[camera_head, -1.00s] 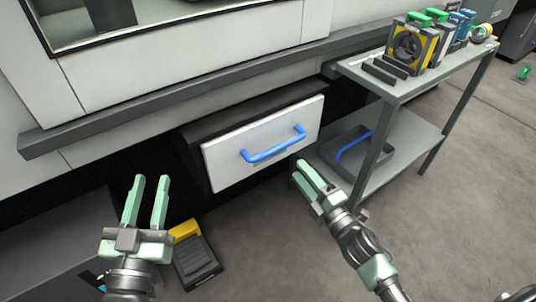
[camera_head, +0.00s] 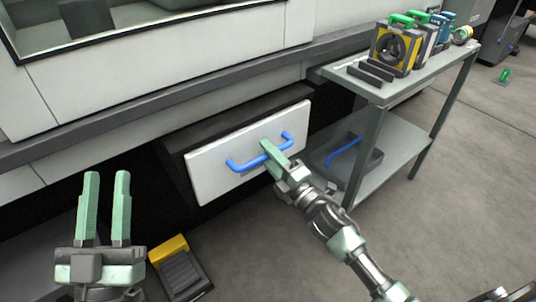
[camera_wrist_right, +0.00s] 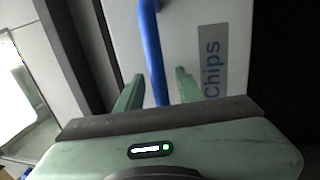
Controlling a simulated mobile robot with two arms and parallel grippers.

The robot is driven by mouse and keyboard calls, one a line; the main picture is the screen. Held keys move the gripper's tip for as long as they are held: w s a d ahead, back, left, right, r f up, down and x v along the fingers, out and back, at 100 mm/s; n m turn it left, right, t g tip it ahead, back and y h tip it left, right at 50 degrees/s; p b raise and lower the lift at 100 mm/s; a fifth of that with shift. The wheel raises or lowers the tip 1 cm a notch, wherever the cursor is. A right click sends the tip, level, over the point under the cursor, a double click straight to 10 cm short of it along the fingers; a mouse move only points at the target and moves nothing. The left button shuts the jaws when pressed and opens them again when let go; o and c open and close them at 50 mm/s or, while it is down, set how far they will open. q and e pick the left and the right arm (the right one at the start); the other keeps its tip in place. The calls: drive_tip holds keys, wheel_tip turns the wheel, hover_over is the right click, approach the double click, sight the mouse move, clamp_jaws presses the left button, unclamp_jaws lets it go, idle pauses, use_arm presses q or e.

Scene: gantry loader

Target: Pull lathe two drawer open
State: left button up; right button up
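The drawer (camera_head: 215,165) has a white front with a blue bar handle (camera_head: 245,164) and sits under the lathe's ledge. The right wrist view shows its front with a "Chips" label (camera_wrist_right: 213,62) and the blue handle (camera_wrist_right: 153,50). My right gripper (camera_head: 272,147) is at the handle's middle. In the right wrist view, its two fingers (camera_wrist_right: 158,88) are apart on either side of the handle, with gaps visible. My left gripper (camera_head: 106,175) is open and empty, left of the drawer.
A grey cart (camera_head: 375,95) with several boxed items on top and a dark bin (camera_head: 345,155) on its lower shelf stands right of the drawer. A black and yellow pedal (camera_head: 180,270) lies on the floor below.

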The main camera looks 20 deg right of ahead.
clamp_jaws()
idle(1.4)
